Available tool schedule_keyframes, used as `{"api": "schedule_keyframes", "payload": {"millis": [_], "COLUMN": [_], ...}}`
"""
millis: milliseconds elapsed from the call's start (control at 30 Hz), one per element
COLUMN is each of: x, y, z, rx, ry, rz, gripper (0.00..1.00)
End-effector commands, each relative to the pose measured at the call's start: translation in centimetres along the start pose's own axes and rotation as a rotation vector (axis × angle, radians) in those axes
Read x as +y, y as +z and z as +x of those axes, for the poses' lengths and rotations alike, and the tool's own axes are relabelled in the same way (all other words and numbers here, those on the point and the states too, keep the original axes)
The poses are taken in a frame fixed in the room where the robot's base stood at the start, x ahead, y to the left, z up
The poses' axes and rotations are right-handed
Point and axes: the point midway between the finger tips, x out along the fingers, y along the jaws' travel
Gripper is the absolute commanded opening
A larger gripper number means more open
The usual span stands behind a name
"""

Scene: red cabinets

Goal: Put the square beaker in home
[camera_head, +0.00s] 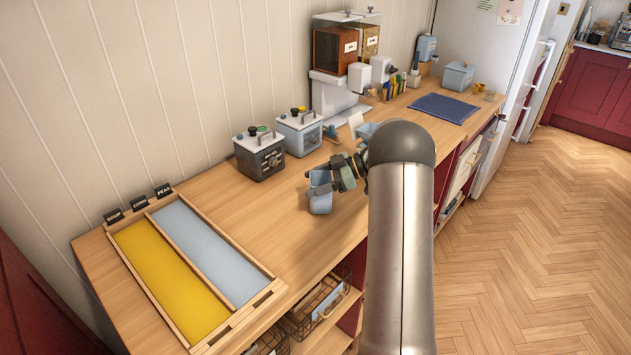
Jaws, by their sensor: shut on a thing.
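A light blue square beaker (320,199) is near the middle of the wooden counter, close to its front edge. My gripper (323,184) is shut on the beaker near its rim, coming from the right. The beaker looks nearly upright; I cannot tell whether its base touches the counter. A wooden tray (279,288) with a yellow panel (168,281) and a pale blue panel (208,251) lies on the counter at the left. Small black signs (139,203) stand at its back; no sign clearly reads "home".
Two box-shaped devices, dark-fronted (260,153) and pale blue (299,132), stand behind the beaker by the wall. Dispensers (340,52) and a dark blue mat (437,108) are farther back. My arm hides part of the counter. Counter between beaker and tray is clear.

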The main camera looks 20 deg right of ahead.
Motion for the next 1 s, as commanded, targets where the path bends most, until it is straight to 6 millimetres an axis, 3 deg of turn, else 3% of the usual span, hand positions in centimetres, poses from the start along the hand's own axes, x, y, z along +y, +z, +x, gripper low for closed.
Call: {"api": "schedule_keyframes", "payload": {"millis": [67,100,167,567,1000], "x": [0.0,0.0,0.0,0.0,0.0], "y": [0.2,0.3,0.3,-0.1,0.1], "z": [0.1,0.1,0.1,-0.5,-9.2], "rx": [0.001,0.0,0.0,-0.001,-0.002], "ry": [0.0,0.0,0.0,0.001,0.002], "rz": [0.001,0.001,0.001,-0.001,0.001], "gripper": [0.36,0.74,0.9,0.9,0.9]}}
